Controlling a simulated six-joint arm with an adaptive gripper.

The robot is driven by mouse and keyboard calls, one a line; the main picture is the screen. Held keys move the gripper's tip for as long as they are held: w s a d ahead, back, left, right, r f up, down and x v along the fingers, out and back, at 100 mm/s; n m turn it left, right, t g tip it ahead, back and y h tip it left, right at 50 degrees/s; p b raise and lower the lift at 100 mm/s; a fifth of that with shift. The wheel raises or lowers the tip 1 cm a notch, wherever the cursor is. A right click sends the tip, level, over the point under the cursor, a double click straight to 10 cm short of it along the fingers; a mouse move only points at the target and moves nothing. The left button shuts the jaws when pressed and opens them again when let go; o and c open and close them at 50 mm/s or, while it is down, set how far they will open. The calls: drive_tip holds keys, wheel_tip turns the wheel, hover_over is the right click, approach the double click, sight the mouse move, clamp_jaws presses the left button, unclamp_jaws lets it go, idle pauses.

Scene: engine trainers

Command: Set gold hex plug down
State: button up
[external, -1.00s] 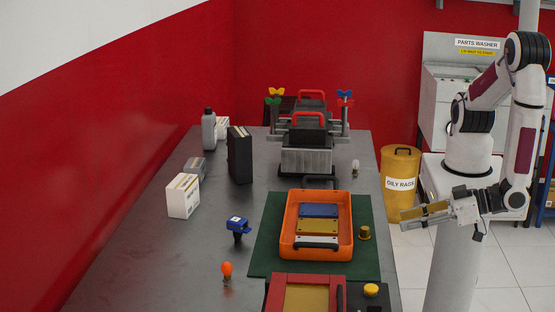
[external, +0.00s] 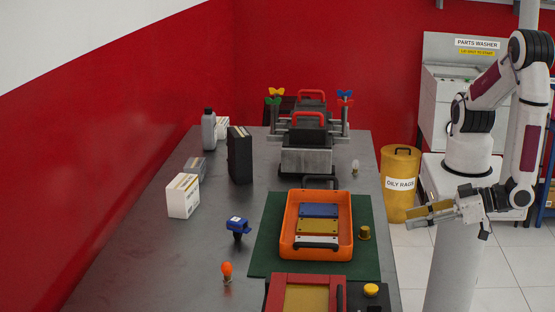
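The gold hex plug (external: 365,233) stands on the green mat (external: 365,262), just right of the orange tray (external: 286,245) and apart from it. My gripper (external: 408,217) is off the right side of the table, to the right of the plug and clear of it. The plug's fine shape is too small to make out.
The orange tray holds blue, gold and white bars. A red-framed box (external: 345,292) is in front, beside a yellow knob (external: 371,290). An engine block (external: 306,160) stands behind. A yellow oily-rags bin (external: 401,190) is beyond the table's right edge.

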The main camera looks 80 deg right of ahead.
drive_tip(key=shift+w, duration=0.1)
drive_tip(key=w+a+r+m+g+y, duration=0.1)
drive_tip(key=w+a+r+g+y, duration=0.45)
drive_tip(key=w, duration=0.45)
drive_tip(key=w+d+r+n+y, duration=0.1)
drive_tip(key=w+d+r, duration=0.1)
drive_tip(key=r, duration=0.4)
drive_tip(key=w+d+r+y, duration=0.2)
drive_tip(key=w+d+r, duration=0.1)
drive_tip(key=r, duration=0.3)
drive_tip(key=s+d+r+n+g+h, duration=0.1)
drive_tip(key=d+r, duration=0.2)
drive_tip(key=d, duration=0.4)
drive_tip(key=s+d+r+n+g+h, duration=0.1)
drive_tip(key=s+d+r, duration=0.15)
drive_tip(key=d, duration=0.45)
drive_tip(key=s+d+h, duration=0.2)
drive_tip(key=s+d, duration=0.3)
drive_tip(key=d, duration=0.4)
drive_tip(key=s+d+h, duration=0.2)
drive_tip(key=s+d, duration=0.2)
drive_tip(key=d, duration=0.5)
drive_tip(key=shift+s+d+r+g, duration=0.2)
drive_tip(key=shift+s+r+g, duration=0.15)
drive_tip(key=shift+r, duration=0.05)
